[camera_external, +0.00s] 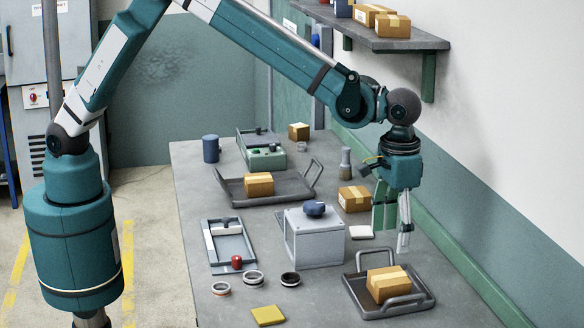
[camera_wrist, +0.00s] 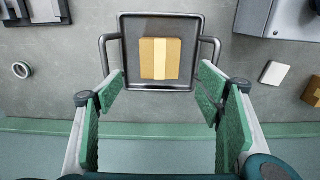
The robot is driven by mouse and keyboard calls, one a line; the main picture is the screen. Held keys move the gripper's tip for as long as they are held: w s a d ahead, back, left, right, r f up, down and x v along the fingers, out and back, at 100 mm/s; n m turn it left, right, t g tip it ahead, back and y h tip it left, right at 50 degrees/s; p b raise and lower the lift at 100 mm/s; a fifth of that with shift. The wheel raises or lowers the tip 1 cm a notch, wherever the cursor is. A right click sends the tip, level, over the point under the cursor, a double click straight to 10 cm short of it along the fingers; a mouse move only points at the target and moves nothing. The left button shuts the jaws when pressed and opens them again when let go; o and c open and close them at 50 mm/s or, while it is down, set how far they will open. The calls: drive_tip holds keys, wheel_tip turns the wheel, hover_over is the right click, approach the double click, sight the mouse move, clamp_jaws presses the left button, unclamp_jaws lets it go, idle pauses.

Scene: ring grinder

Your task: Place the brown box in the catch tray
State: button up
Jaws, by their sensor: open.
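One brown box (camera_external: 387,284) with a pale tape strip lies in the near dark tray (camera_external: 423,300), which has two raised handles. The wrist view shows this box (camera_wrist: 160,58) inside the tray's rim (camera_wrist: 123,52). A second brown box (camera_external: 259,184) lies in a similar far tray (camera_external: 287,198). I cannot tell which tray is the catch tray. My gripper (camera_external: 392,228) is open and empty, pointing down above the table's wall side, behind and above the near tray. In the wrist view its fingers (camera_wrist: 160,90) are spread either side below the box, apart from it.
Another brown box (camera_external: 354,199) and a white pad (camera_external: 361,232) lie near my gripper. A grey grinder housing (camera_external: 318,245) with a blue knob stands left of them. Several rings (camera_external: 253,278) and a yellow pad (camera_external: 268,315) lie at the front. The wall closes the right side.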

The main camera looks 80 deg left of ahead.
drive_tip(key=s+a+r+t, duration=0.1)
drive_tip(key=s+a+r, duration=0.3)
drive_tip(key=a+r, duration=0.45)
drive_tip(key=s+a+r+t+h, duration=0.1)
drive_tip(key=s+a+r, duration=0.3)
drive_tip(key=a, duration=0.8)
drive_tip(key=s+a+r+t, duration=0.1)
drive_tip(key=s+a+r, duration=0.2)
drive_tip(key=a+r, duration=0.65)
drive_tip(key=s+a+t, duration=0.2)
drive_tip(key=s+a, duration=1)
drive_tip(key=a, duration=0.2)
drive_tip(key=s+a+f+t, duration=0.1)
drive_tip(key=s+a+f, duration=0.1)
drive_tip(key=s+a, duration=0.3)
drive_tip(key=s+a+f+t+y, duration=0.1)
drive_tip(key=s+a+f, duration=0.2)
drive_tip(key=s, duration=0.6)
drive_tip(key=shift+a, duration=1)
